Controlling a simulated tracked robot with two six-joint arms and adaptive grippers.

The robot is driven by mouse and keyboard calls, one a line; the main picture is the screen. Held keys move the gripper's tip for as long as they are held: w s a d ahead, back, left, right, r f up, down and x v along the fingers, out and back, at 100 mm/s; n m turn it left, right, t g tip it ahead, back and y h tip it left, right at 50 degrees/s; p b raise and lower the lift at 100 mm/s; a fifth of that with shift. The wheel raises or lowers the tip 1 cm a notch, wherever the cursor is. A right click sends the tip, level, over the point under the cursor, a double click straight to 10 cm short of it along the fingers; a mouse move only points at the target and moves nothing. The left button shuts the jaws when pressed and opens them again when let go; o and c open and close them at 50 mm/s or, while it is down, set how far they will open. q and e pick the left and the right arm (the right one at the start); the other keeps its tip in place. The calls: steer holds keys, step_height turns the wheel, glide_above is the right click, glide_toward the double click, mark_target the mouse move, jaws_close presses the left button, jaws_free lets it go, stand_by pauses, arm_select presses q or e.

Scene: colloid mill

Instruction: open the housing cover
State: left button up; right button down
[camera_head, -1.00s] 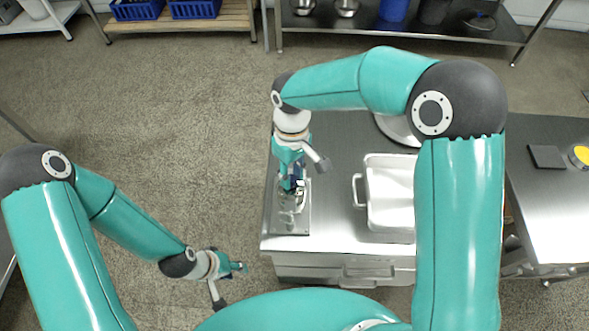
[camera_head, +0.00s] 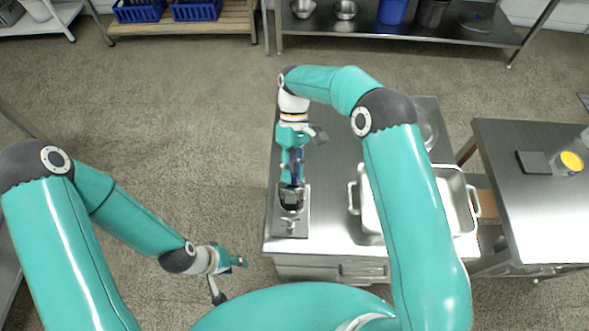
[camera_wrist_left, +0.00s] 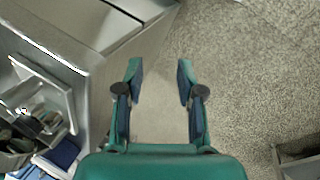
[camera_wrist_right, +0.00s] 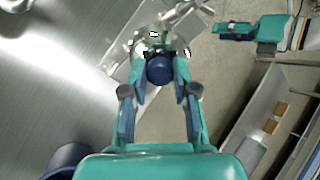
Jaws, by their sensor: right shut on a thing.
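The colloid mill (camera_head: 291,222) stands on a steel base plate at the front left of the steel table. A dark round opening or ring shows at its top in the head view. My right gripper (camera_head: 292,180) is just behind and above it, shut on a dark blue round knob, seen in the right wrist view (camera_wrist_right: 160,68). The knob hides part of the shiny mill body (camera_wrist_right: 150,42). The cover's outline and its exact angle are hard to make out. My left gripper (camera_wrist_left: 158,75) is open and empty over the floor, left of the table; it also shows in the head view (camera_head: 243,262).
A steel tray (camera_head: 452,188) with handles stands right of the mill on the table (camera_head: 335,170), partly behind my right arm. A second table (camera_head: 520,200) at the right holds a dark pad (camera_head: 533,162) and a yellow item (camera_head: 571,161). The floor left of the mill is clear.

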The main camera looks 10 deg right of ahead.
mark_target(292, 185)
arm_select(q)
steer(key=shift+s+n, duration=0.1)
steer(key=shift+n, duration=0.2)
steer(key=c, duration=0.6)
steer(key=s+n+g, duration=0.2)
steer(key=s+n, duration=0.1)
steer(key=shift+s+d+r+g, duration=0.15)
steer(key=shift+s+d+g, duration=0.1)
steer(key=shift+s+g, duration=0.15)
jaws_close()
steer(key=w+d+r+n+g+h, duration=0.25)
steer(key=w+r+n+h, duration=0.25)
steer(key=w+r+n, duration=0.3)
steer(key=w+d+r+n+g+h, duration=0.1)
steer(key=w+d+r+n+h, duration=0.2)
steer(key=w+r+n+h, duration=0.5)
steer(key=d+f+y, duration=0.1)
steer(key=d, duration=0.1)
steer(key=s+d+f+y, duration=0.1)
steer(key=d+f, duration=0.1)
steer(key=d, duration=0.1)
steer(key=s+d+f+y, duration=0.1)
steer(key=d, duration=0.1)
steer(key=shift+d+f+m, duration=0.15)
steer(key=shift+d+m, duration=0.15)
steer(key=shift+d, duration=0.1)
